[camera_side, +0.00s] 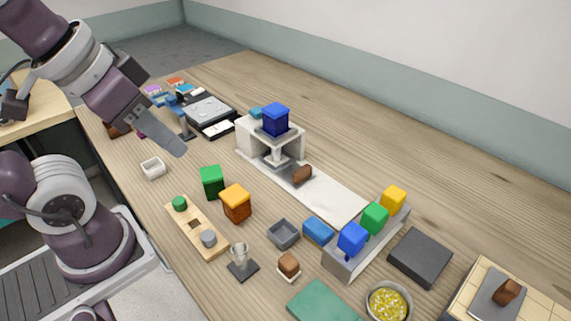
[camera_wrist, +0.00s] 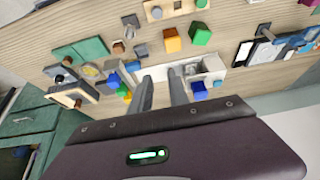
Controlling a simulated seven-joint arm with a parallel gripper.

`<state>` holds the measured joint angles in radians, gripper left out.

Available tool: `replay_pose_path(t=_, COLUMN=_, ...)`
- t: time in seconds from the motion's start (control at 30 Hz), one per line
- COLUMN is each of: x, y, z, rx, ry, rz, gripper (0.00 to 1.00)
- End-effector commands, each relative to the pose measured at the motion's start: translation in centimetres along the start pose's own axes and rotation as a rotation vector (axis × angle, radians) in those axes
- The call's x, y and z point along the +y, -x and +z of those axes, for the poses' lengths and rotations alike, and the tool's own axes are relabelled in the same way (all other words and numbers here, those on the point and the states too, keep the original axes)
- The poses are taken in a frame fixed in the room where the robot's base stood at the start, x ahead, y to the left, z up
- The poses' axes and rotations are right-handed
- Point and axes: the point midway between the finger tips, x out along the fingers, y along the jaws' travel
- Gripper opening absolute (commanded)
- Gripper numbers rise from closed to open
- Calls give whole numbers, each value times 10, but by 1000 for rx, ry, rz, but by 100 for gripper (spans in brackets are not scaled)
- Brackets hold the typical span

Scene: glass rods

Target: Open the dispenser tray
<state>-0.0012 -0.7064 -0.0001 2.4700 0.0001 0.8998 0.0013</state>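The dispenser (camera_side: 283,148) is a white-grey stand with a dark blue hopper (camera_side: 275,117) on top and a funnel below. It stands at the far end of a long white base strip (camera_side: 335,195). A brown rounded block (camera_side: 302,174) sits on the strip just in front of the stand. Which part is the tray, I cannot tell for sure. The dispenser also shows in the wrist view (camera_wrist: 213,66). My gripper (camera_side: 179,150) is raised above the table, left of the dispenser and apart from it. In the wrist view its two fingers (camera_wrist: 160,78) are spread with nothing held between them.
Green (camera_side: 212,182) and orange (camera_side: 236,203) blocks stand left of the strip, near a wooden peg board (camera_side: 196,230). A grey rack (camera_side: 365,243) with coloured blocks stands at the strip's near end. Bare table lies right of the dispenser.

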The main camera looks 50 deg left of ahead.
Motion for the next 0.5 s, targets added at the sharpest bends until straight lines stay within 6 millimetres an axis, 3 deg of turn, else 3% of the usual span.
replay_pose_path(t=0.1, x=-2, y=-13, z=-46, rx=-76, ry=0, rz=-3, gripper=42)
replay_pose_path(t=0.17, x=-3, y=-29, z=-79, rx=-125, ry=0, rz=-5, gripper=42)
replay_pose_path(t=0.27, x=-6, y=-74, z=-128, rx=-210, ry=0, rz=-6, gripper=42)
replay_pose_path(t=0.4, x=-13, y=-168, z=-177, rx=-331, ry=-1, rz=-5, gripper=42)
replay_pose_path(t=0.5, x=-17, y=-237, z=-189, rx=-402, ry=0, rz=-3, gripper=42)
